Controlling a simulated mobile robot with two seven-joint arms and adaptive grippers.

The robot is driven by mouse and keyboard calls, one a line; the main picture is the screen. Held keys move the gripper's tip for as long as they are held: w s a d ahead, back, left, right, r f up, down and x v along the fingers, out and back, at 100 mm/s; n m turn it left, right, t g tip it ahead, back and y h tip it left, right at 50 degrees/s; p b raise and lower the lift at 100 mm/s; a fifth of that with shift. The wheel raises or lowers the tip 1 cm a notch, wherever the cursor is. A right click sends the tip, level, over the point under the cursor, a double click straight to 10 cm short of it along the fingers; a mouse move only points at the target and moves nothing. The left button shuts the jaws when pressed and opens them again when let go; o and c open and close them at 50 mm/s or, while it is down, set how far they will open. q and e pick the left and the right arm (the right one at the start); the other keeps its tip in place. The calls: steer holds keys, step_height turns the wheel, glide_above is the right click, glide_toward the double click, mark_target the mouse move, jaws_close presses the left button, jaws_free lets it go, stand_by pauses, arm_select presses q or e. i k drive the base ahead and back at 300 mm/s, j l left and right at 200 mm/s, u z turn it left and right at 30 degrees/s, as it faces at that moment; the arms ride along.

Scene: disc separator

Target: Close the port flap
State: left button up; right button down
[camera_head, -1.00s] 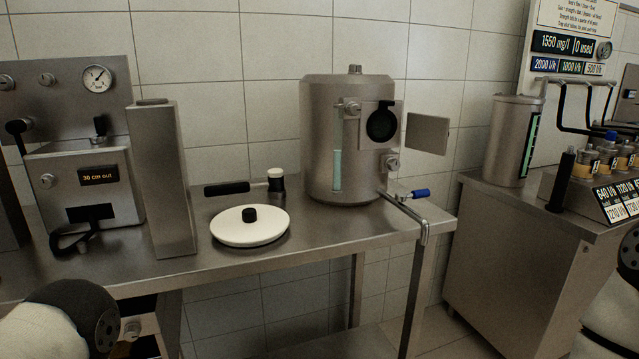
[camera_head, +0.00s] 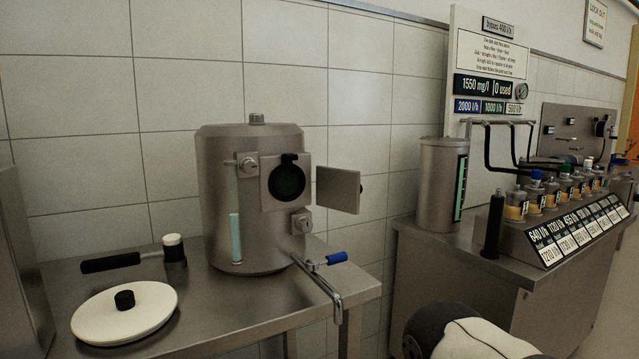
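The port flap (camera_head: 338,190) is a flat grey metal plate. It stands swung open to the right of the round dark port (camera_head: 287,181) on the front of the steel vessel (camera_head: 222,186). The port opening is uncovered. A small dark knob shows at the flap's right edge. A white and black part of my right arm shows at the bottom, right of centre, well below and in front of the flap. Its gripper fingers are not visible. My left gripper is not in the picture.
A spout pipe (camera_head: 322,285) and a blue-handled valve (camera_head: 336,258) stick out below the flap. A white lid (camera_head: 125,311) and a black-handled tool (camera_head: 111,262) lie on the steel table. A bench with several sample jars (camera_head: 516,203) stands at right. Air before the vessel is clear.

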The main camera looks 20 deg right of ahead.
mark_target(337, 189)
steer(key=i+l+u, duration=0.3)
steer(key=l+u, duration=0.15)
steer(key=l, duration=0.55)
steer(key=i+l+u, duration=0.2)
steer(key=l+u, duration=0.25)
steer(key=l, duration=0.55)
steer(key=l+u, duration=0.45)
steer(key=l, duration=0.6)
